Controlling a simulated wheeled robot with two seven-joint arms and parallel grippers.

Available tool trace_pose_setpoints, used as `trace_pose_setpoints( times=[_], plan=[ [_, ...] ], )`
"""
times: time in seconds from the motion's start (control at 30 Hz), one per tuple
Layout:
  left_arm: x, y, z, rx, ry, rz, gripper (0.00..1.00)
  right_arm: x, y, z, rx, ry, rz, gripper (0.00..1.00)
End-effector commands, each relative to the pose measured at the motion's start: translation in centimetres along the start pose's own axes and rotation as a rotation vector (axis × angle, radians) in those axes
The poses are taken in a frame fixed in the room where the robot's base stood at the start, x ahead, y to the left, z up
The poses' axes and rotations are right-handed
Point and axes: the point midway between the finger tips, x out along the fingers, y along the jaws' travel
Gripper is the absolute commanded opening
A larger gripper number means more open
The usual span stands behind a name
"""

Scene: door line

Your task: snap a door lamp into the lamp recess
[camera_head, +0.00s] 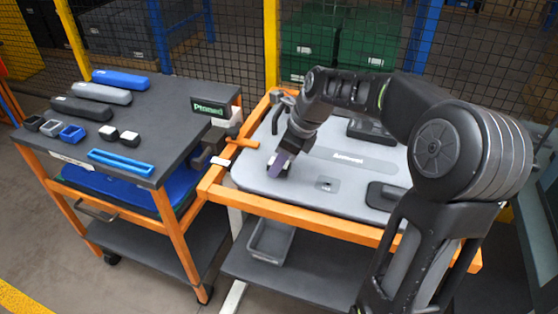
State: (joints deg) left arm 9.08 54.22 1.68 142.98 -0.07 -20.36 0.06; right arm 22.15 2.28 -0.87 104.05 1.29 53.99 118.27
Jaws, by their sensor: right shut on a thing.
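The grey door panel (300,188) lies flat on an orange-framed cart. A small square recess (327,184) shows in its near middle, and I take this to be the lamp recess. My right gripper (279,165) is over the left part of the panel, left of that recess, pointing down. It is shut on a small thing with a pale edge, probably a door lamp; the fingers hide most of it. Two small black-and-white blocks that look like door lamps (108,132) (130,138) stand on the left table. My left gripper is out of view.
The dark left table (170,105) holds several long handle-like pieces (101,93), small frames (72,133) and a blue tray (121,162). Dark raised parts (384,196) sit on the panel's right side. Orange rails edge the cart; wire fencing stands behind.

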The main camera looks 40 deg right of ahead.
Motion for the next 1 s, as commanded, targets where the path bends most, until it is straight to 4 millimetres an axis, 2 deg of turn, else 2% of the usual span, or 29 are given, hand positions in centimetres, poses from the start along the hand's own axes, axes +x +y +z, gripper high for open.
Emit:
trace_pose_setpoints(
  times=[1.0],
  plan=[
    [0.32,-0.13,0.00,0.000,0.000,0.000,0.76,0.59,0.02,-0.23,0.000,0.000,0.001,0.00]
  ],
)
